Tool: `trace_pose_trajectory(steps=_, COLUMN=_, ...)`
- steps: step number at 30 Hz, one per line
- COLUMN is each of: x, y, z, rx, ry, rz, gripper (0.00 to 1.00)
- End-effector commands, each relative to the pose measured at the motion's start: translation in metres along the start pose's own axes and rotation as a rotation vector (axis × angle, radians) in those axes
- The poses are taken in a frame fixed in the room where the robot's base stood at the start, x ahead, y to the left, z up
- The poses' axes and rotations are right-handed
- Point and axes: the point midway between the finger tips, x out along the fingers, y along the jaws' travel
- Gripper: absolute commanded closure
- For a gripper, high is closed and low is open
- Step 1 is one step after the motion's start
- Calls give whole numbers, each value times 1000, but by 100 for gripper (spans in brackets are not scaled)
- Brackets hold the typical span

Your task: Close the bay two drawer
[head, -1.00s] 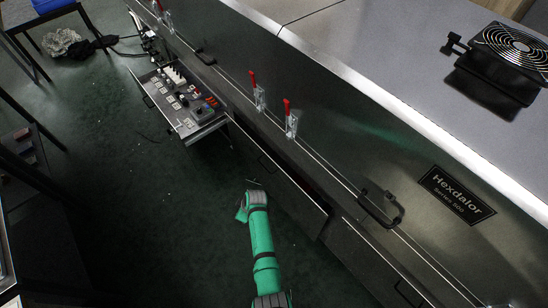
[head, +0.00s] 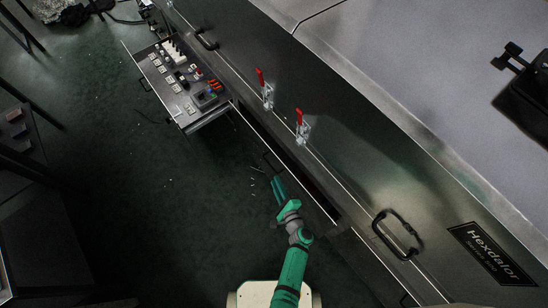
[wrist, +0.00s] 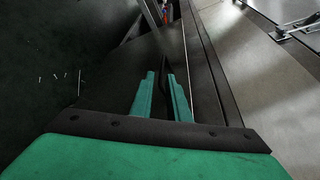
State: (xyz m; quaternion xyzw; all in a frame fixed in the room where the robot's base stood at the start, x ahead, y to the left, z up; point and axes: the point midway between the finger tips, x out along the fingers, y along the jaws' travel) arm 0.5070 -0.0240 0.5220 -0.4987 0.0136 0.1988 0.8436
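The drawer unit runs along the dryer's lower side. One drawer (head: 306,189) beside my gripper stands partly out, with a dark gap behind its front's top edge. A bar handle (head: 270,162) shows on its front. Another drawer (head: 205,118), farther along, is pulled well out and holds switches and electrical parts. No bay numbers are readable, so I cannot tell which is bay two. My green gripper (head: 277,188) is just outside the nearer drawer's front. In the wrist view my gripper (wrist: 164,98) has its fingers apart; I cannot tell whether they touch the front.
Red-handled clamps (head: 264,88) and a large black handle (head: 396,234) project from the dryer's side. Dark shelving (head: 40,190) stands at the left. The green floor (head: 130,170) between is mostly open, with a cable and small scraps.

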Motion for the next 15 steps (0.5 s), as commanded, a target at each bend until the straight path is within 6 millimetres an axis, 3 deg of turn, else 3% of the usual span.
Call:
trace_pose_trajectory(steps=5, x=4, y=-5, z=-8, rx=34, ry=20, rz=-20, gripper=85)
trace_pose_trajectory(steps=15, x=60, y=-8, z=-12, rx=32, ry=24, rz=-22, gripper=85)
